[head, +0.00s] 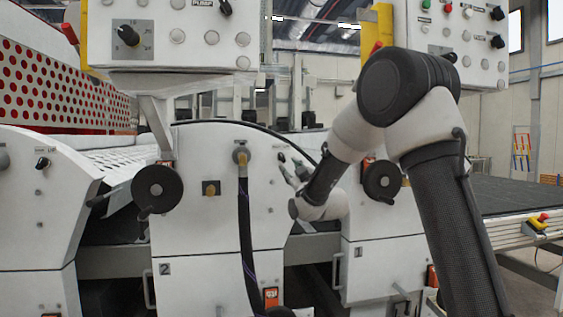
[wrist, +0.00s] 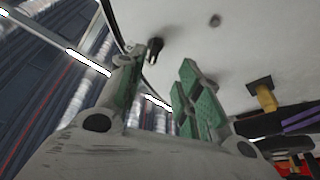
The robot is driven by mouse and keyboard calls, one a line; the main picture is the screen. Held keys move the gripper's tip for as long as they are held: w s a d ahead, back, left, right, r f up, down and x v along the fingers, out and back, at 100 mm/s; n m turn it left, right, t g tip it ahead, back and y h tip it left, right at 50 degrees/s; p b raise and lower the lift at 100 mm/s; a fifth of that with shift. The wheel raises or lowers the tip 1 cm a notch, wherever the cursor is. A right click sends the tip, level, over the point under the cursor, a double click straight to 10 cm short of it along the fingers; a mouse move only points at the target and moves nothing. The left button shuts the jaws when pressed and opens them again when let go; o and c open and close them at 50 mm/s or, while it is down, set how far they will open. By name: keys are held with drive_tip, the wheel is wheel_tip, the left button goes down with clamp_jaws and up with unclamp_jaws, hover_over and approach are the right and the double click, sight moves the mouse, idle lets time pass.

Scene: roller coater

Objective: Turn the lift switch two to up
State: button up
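The white machine panel marked 2 (head: 215,215) stands at the centre of the head view. In the wrist view, a small black switch knob (wrist: 154,50) projects from the white panel (wrist: 240,50), ahead of and roughly between the fingertips. My gripper (wrist: 161,67) is open, its green-padded fingers apart with nothing between them. It appears short of the knob, though the exact distance is unclear. In the head view, my gripper (head: 290,168) is at the upper right of panel 2. Dark parts there are too small to separate the knob from the fingertips.
A black handwheel (head: 157,189) and a hose (head: 244,225) on a brass fitting project from panel 2. A handwheel (head: 382,181) is on the panel to the right. Control boxes (head: 170,35) hang above. A small black knob (head: 42,163) is on the left panel.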

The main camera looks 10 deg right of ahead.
sight(283, 159)
drive_tip(key=shift+t, duration=0.3)
drive_tip(key=x, duration=0.8)
drive_tip(key=shift+w+d+r, duration=0.1)
drive_tip(key=shift+w+d, duration=0.15)
drive_tip(key=shift+w, duration=0.15)
clamp_jaws()
